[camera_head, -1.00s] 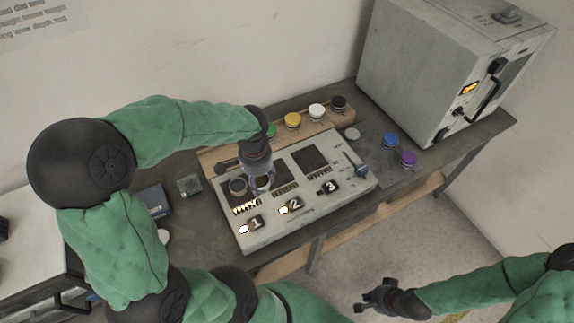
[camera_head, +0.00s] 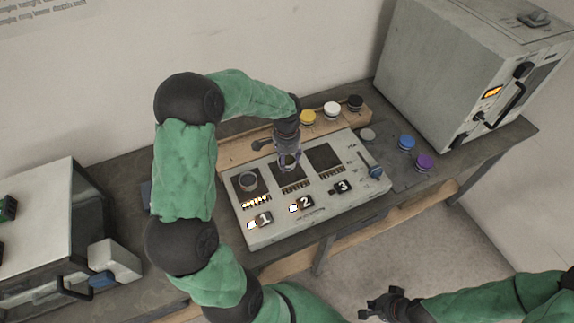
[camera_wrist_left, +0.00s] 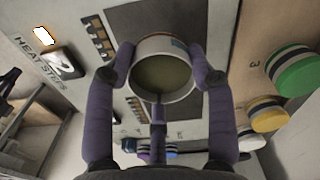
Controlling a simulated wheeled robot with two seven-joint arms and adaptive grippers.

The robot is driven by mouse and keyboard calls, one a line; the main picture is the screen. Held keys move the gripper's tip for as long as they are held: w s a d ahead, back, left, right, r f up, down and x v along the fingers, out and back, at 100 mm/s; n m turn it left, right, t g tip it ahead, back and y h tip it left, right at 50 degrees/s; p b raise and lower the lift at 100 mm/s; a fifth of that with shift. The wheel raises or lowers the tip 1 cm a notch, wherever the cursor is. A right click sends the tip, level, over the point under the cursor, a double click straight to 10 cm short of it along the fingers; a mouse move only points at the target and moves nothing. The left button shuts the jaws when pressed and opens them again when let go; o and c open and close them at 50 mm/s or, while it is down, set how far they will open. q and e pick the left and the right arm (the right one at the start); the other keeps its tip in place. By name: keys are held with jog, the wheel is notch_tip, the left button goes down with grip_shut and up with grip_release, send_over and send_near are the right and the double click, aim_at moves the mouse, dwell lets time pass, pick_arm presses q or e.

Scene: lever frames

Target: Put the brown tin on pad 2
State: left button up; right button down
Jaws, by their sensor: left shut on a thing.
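My left gripper (camera_head: 288,166) is over pad 2 (camera_head: 291,184) of the grey heating panel (camera_head: 266,233). Its fingers are shut around a tin, seen from above in the left wrist view (camera_wrist_left: 163,78). The tin has a pale grey metal wall and an olive-brown inside. Pad 2's dark surface (camera_wrist_left: 150,18) shows behind it in the left wrist view; I cannot tell whether the tin touches it. My right gripper (camera_head: 380,304) is open and empty, off the table at lower right.
Pad 3 (camera_head: 323,157) is bare. Yellow (camera_head: 308,117), white (camera_head: 332,110) and black (camera_head: 355,102) lidded pots stand on a wooden strip behind the panel. Blue (camera_head: 407,142) and purple (camera_head: 424,160) ones stand to the right, near a large grey oven (camera_head: 440,70).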

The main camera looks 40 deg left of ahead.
aim_at(287, 161)
pick_arm(q)
jog(key=shift+w+f+b, duration=0.15)
jog(key=shift+f+b, duration=0.3)
jog(key=shift+f, duration=1.2)
jog(key=shift+f, duration=0.1)
jog(key=o, duration=1.2)
jog(key=shift+f, duration=0.1)
notch_tip(287, 161, up, 12)
jog(key=p, duration=0.2)
jog(key=shift+r+p, duration=0.2)
jog(key=shift+p, duration=0.2)
